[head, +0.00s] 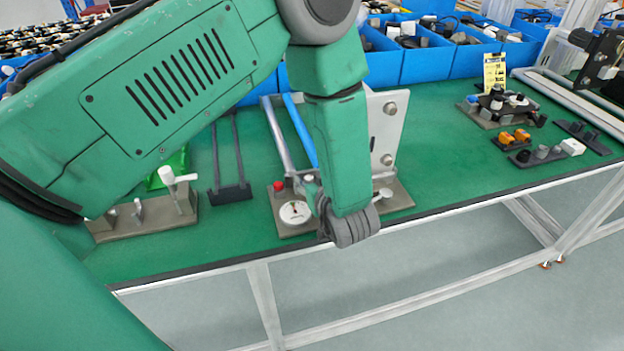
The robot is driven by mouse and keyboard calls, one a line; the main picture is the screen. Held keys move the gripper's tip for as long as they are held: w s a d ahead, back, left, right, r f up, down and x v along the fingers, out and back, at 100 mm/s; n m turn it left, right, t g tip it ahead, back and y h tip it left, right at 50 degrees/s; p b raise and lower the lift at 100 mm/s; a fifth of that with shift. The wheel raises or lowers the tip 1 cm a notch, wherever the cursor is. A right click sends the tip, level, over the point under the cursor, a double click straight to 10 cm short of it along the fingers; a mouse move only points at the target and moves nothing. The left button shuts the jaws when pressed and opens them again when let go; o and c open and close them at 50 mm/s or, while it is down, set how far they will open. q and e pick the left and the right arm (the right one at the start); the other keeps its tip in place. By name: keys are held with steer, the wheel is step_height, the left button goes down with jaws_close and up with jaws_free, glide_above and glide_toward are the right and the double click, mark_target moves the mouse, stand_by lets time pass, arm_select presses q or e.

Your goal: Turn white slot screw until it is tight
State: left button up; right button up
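My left arm comes in from the left, and its gripper (348,230) points down over the front edge of the green table (440,150). Its grey ribbed fingers are bunched and seen partly from behind, so their opening does not show. It covers the middle of a grey-brown base plate (400,197) with a white round dial (296,212), a red button (278,186) and a small pale knob (383,194). A white-topped upright piece (168,176) stands on another plate at left. I cannot tell which piece is the white slot screw. My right gripper is not in view.
Blue bins (428,62) line the back. Small parts (515,138) sit at right. The table between bracket and these parts is clear.

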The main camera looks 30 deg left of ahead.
arm_select(q)
steer(key=shift+c, duration=0.3)
jaws_close()
steer(key=shift+s+r+m+t+h+p, duration=0.15)
steer(key=shift+m+t+h+p, duration=0.4)
steer(key=shift+m+t, duration=0.25)
steer(key=shift+a+m+t+h, duration=0.15)
steer(key=shift+m+t+h, duration=0.65)
steer(key=shift+m+h, duration=0.3)
steer(key=shift+o, duration=0.3)
jaws_free()
